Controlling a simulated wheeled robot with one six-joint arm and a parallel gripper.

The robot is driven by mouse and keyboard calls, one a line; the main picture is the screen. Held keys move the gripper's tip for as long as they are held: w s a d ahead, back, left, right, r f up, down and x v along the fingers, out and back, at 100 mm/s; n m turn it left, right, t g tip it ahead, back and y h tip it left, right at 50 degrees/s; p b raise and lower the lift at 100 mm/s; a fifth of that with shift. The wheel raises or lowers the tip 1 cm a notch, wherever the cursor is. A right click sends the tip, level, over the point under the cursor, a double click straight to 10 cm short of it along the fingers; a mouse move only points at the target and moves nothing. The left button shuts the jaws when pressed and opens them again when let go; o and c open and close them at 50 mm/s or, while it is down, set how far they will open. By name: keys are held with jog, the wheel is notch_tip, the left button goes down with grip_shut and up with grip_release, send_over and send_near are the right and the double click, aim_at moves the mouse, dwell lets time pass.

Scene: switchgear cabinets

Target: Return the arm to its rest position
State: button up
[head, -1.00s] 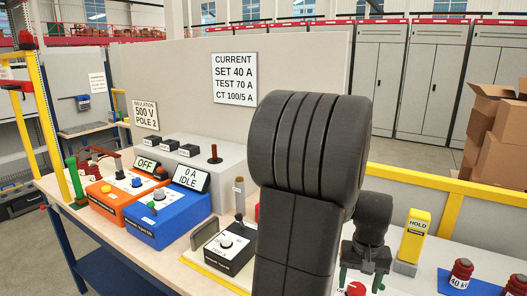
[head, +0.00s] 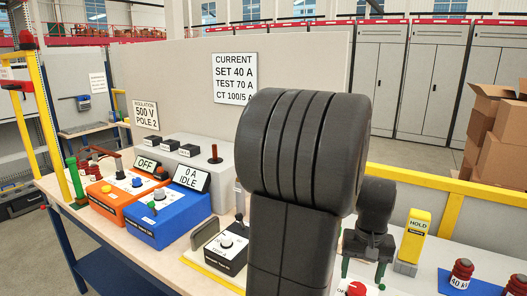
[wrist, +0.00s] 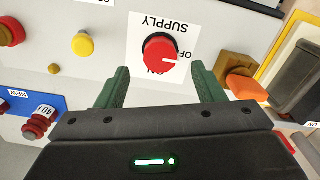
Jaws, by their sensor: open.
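My arm rises in the middle of the head view, its thick dark links hiding part of the bench. My gripper (head: 363,270) is small and low behind it, pointing down over the bench. In the wrist view my gripper (wrist: 160,78) has its two green fingers wide apart with nothing held between them. A red SUPPLY knob (wrist: 160,53) on a white label lies just beyond the fingertips. I cannot tell the exact gap, but the knob looks free of both fingers.
An orange tester (head: 118,201) and a blue tester (head: 167,220) stand on the bench at left. A yellow HOLD block (head: 415,236) and a red 40 A part (head: 461,273) stand at right. A grey panel (head: 180,75) rises behind.

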aim_at(358, 289)
notch_tip(358, 289, up, 9)
notch_tip(358, 289, down, 13)
jog(key=shift+s+f, duration=0.1)
jog(key=shift+f, duration=0.4)
jog(key=m, duration=0.5)
jog(key=shift+r, duration=0.1)
jog(key=m, duration=0.4)
jog(key=shift+a, duration=0.1)
jog(key=m, duration=0.4)
jog(key=shift+m, duration=0.3)
jog(key=shift+w+m, duration=0.2)
jog(key=shift+m, duration=2)
